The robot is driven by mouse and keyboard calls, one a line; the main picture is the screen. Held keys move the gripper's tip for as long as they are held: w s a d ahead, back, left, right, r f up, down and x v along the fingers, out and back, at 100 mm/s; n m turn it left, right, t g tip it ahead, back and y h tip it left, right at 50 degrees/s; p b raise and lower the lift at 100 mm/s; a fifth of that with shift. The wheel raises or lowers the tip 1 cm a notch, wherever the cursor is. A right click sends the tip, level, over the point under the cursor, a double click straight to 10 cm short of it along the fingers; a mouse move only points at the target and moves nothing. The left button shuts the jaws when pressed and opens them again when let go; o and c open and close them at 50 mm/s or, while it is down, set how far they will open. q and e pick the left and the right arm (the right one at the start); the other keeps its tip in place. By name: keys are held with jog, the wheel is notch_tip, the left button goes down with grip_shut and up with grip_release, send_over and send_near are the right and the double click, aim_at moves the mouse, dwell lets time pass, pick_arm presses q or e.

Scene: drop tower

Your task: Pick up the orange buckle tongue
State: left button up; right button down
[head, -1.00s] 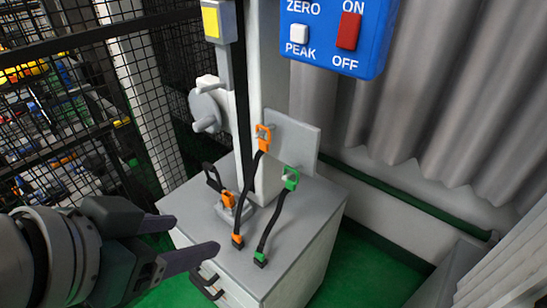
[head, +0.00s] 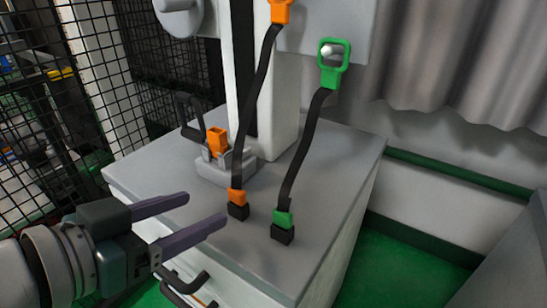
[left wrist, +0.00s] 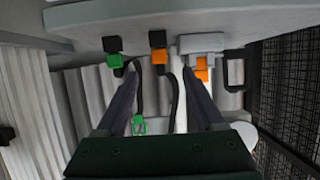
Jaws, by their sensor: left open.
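The orange buckle tongue (head: 281,11) is at the top edge of the head view, partly cut off, on a black strap (head: 258,95). The strap runs down to an orange-and-black anchor (head: 237,203) on the grey cabinet top (head: 335,165). The anchor also shows in the left wrist view (left wrist: 158,57). I cannot make out the orange tongue in the left wrist view. My right gripper is not in view.
A green tongue (head: 334,75) hangs on a peg, its strap reaching a green anchor (head: 283,226). A grey block with an orange piece (head: 217,141) and a black loop handle (head: 188,115) stand behind. Mesh fencing (head: 50,110) is left; a curtain (head: 450,60) is right.

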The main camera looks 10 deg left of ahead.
aim_at(233, 192)
pick_arm(q)
jog(key=b+x, duration=0.1)
jog(key=x, duration=0.3)
jog(key=shift+d, duration=0.15)
jog(key=b+x, duration=0.2)
jog(key=x, duration=0.3)
jog(key=shift+w+r, duration=0.1)
jog(key=shift+w, duration=0.05)
jog(key=c, duration=1.1)
jog(key=shift+r, duration=0.15)
